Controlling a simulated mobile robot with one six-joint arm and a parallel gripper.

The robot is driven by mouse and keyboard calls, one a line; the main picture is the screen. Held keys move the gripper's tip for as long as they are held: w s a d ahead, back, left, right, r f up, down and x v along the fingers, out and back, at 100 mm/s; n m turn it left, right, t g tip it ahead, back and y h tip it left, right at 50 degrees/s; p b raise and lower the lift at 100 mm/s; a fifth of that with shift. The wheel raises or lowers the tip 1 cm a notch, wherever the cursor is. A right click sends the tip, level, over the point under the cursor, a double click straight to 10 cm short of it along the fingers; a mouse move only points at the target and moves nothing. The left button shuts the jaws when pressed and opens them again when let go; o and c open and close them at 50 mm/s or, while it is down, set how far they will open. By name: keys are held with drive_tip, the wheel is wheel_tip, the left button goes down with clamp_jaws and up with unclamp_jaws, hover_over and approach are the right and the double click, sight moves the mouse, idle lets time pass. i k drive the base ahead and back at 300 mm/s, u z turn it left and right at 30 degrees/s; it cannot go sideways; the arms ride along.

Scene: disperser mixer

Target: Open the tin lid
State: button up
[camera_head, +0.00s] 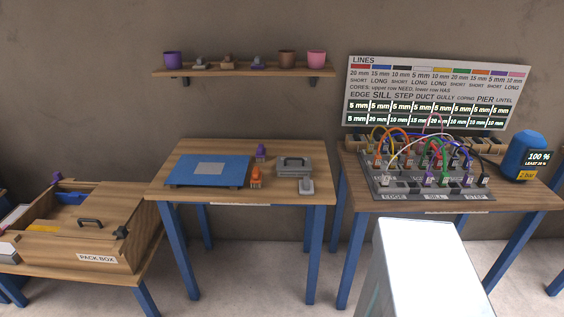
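A small grey box with a raised handle-like part on top (293,163) sits at the right rear of the middle table (270,210). It looks most like the tin, but no label on it can be read. Its top looks closed, though it is too small to be sure. My gripper is not in view, so its place relative to the box cannot be seen.
A blue mat (180,178), orange piece (256,179), purple piece (261,152) and light grey item (307,186) share the table. A wooden pack box (55,250) stands left. A cabled panel (400,187) and blue canister (523,148) stand right.

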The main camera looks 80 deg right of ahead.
sight(294, 163)
drive_tip(key=z, duration=0.05)
drive_tip(key=k, duration=1.6)
drive_tip(key=z, duration=0.4)
drive_tip(key=i, duration=1)
drive_tip(key=z, duration=0.05)
